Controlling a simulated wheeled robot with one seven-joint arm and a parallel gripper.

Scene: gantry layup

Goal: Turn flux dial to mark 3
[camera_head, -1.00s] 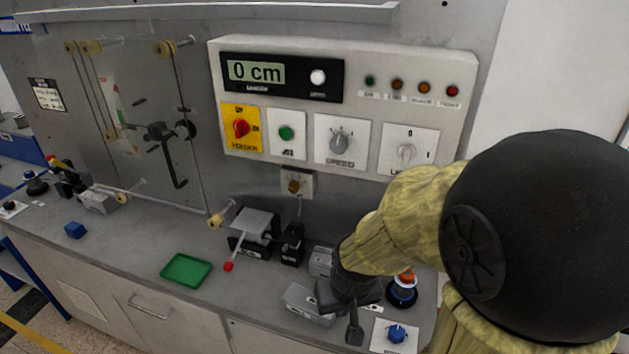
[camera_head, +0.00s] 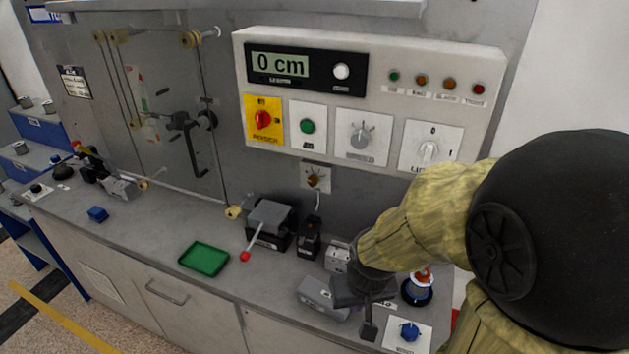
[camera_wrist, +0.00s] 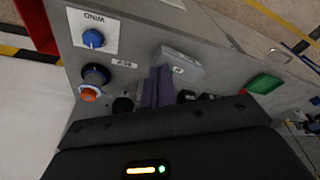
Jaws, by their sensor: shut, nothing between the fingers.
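No dial in view has a readable flux label. A small brass-coloured knob (camera_head: 314,180) on a pale plate with marks sits on the upright wall below the control panel. A grey speed dial (camera_head: 361,136) is on the panel, and a blue knob (camera_head: 409,331) on a white plate lies on the bench at front right. In the wrist view the plate of that blue knob (camera_wrist: 93,38) reads WIND. My gripper (camera_head: 368,330) is shut and empty, pointing down over the bench left of the blue knob. Its dark fingers (camera_wrist: 158,75) show beside a grey box in the wrist view.
The grey box (camera_head: 323,298) is close to my gripper. An orange-topped spool (camera_head: 418,289) stands behind the blue knob. A red-tipped lever (camera_head: 245,256), a green tray (camera_head: 204,259) and a blue block (camera_head: 97,214) are farther left. Bare bench lies between tray and block.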

